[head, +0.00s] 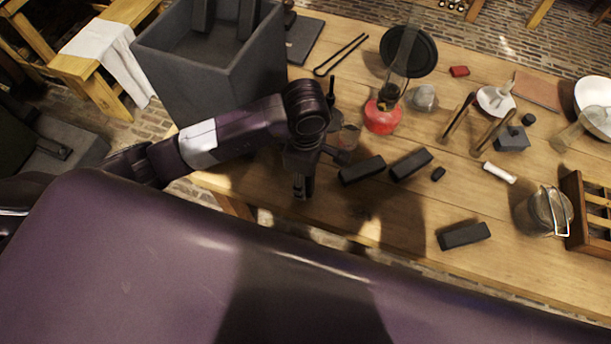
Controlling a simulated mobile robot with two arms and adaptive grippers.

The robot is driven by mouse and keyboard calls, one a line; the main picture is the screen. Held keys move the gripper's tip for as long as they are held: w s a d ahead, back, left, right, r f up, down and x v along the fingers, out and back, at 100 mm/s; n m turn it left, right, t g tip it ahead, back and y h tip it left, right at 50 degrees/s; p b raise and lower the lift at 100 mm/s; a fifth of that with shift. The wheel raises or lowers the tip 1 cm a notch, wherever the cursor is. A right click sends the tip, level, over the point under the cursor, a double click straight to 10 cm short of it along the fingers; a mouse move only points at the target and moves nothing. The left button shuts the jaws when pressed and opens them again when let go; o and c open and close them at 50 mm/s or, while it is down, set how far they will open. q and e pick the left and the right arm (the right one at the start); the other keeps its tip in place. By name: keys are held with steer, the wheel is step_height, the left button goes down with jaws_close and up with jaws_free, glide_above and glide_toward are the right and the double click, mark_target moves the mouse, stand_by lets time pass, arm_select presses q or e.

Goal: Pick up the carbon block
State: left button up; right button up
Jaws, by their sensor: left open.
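Three black oblong blocks that look like carbon lie flat on the wooden table. One block (362,170) is closest to my gripper, a second block (411,164) lies just right of it, and a third block (464,236) lies near the front edge. I cannot tell from looks which one is the task's block. My left gripper (303,190) points down over the table's left front part, left of the nearest block and apart from it in the picture. Its jaws are open and hold nothing that I can see. My right gripper is not in view.
A large grey open box (210,85) stands at the left with dark pieces inside. Bare table surrounds the front block.

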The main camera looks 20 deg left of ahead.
arm_select(q)
steer(key=shift+f, duration=0.2)
jaws_close()
steer(key=shift+r, duration=0.1)
